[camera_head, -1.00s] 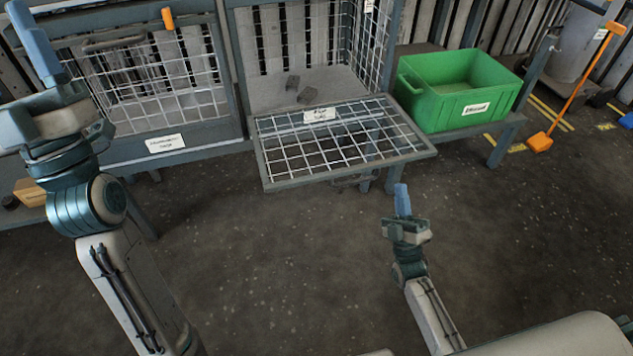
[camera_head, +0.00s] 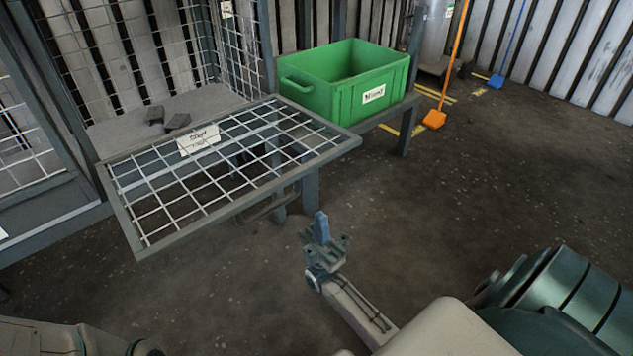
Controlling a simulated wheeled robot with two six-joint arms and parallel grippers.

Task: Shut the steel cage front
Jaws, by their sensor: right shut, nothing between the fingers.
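The steel cage front (camera_head: 255,187), a wire mesh panel in a grey frame, is folded down and lies nearly level, sticking out from the open cage (camera_head: 232,42). A white label (camera_head: 199,139) is on its mesh near the cage side. My right gripper (camera_head: 321,226) is shut and empty, in front of and below the panel's near right part, apart from it in the picture. A handle-like bar (camera_head: 268,208) shows under the panel's outer edge. My left gripper is out of view.
Two dark lumps (camera_head: 176,121) lie on the cage floor. A green crate (camera_head: 330,98) stands on the bench to the right. An orange broom (camera_head: 434,119) stands farther back. Another cage (camera_head: 45,195) is at the left. The floor in front is clear.

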